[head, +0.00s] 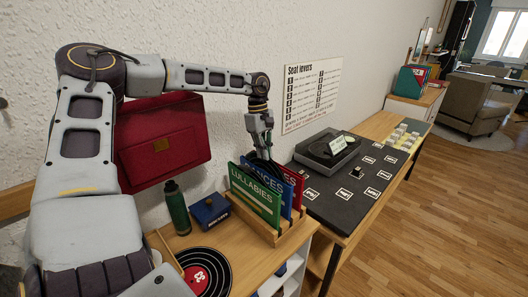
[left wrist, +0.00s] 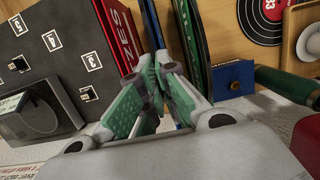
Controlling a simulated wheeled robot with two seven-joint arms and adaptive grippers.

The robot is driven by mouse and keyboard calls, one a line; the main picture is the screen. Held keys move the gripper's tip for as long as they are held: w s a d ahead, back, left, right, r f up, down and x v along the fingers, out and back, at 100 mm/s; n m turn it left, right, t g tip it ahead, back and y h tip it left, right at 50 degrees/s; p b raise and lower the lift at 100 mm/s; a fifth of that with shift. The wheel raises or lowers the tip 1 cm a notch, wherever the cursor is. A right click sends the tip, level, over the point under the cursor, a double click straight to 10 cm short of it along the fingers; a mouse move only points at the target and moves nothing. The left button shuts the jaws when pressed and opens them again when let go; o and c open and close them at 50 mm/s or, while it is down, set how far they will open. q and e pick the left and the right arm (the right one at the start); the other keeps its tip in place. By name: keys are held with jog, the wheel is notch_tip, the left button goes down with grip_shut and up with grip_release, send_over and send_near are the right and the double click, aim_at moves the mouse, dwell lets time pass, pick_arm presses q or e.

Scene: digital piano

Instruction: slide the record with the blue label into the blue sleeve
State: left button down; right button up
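The blue sleeve (head: 264,182), lettered DANCES, stands in a wooden rack (head: 262,232) between a green sleeve (head: 250,199) and a red one (head: 292,180). A thin dark curved edge, which looks like the record (head: 268,164), shows at the top of the blue sleeve. No label on it is visible. My left gripper (head: 262,154) points down there, its fingers close together and apparently shut on that edge. In the left wrist view the fingertips (left wrist: 151,72) nearly meet, with the blue sleeve (left wrist: 151,24) beyond them. My right gripper is not in view.
A record with a red label (head: 200,276) lies on the wooden top near a green bottle (head: 176,207) and a small blue box (head: 210,211). A red case (head: 165,143) is against the wall. A dark panel with a turntable (head: 328,149) stands right of the rack.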

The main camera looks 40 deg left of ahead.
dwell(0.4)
pick_arm(q)
jog(key=c, duration=1.6)
grip_release()
jog(key=shift+o, duration=0.2)
jog(key=shift+r, duration=0.15)
jog(key=shift+a+r+p, duration=0.25)
jog(key=shift+r+p, duration=0.45)
jog(key=shift+r, duration=0.45)
jog(key=shift+a+r+p, duration=0.25)
jog(key=shift+r+p, duration=0.45)
jog(key=shift+r, duration=0.4)
notch_tip(320, 180, up, 12)
jog(key=a, duration=0.2)
jog(key=shift+w+a, duration=0.15)
jog(key=shift+w, duration=0.05)
